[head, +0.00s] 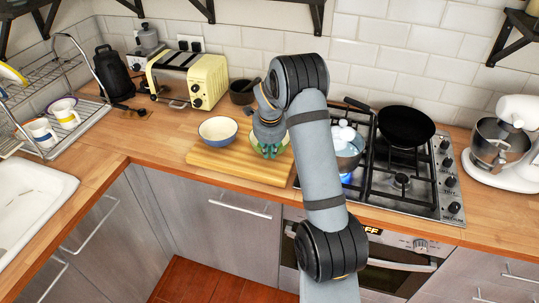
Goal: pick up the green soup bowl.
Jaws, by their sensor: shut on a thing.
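The green soup bowl (283,147) is at the right part of the wooden cutting board (213,163), mostly hidden behind my gripper and arm. My gripper (268,150) points down over it and is shut on it. The fingertips are small in this view, and the exact grip on the bowl is hard to make out. I cannot tell whether the bowl touches the board.
A blue-and-white bowl (218,130) stands on the board just left of my gripper. A dark pot (242,92) and a cream toaster (190,77) are behind. The gas hob at right holds a saucepan (347,150) over a lit burner and a black frying pan (406,124).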

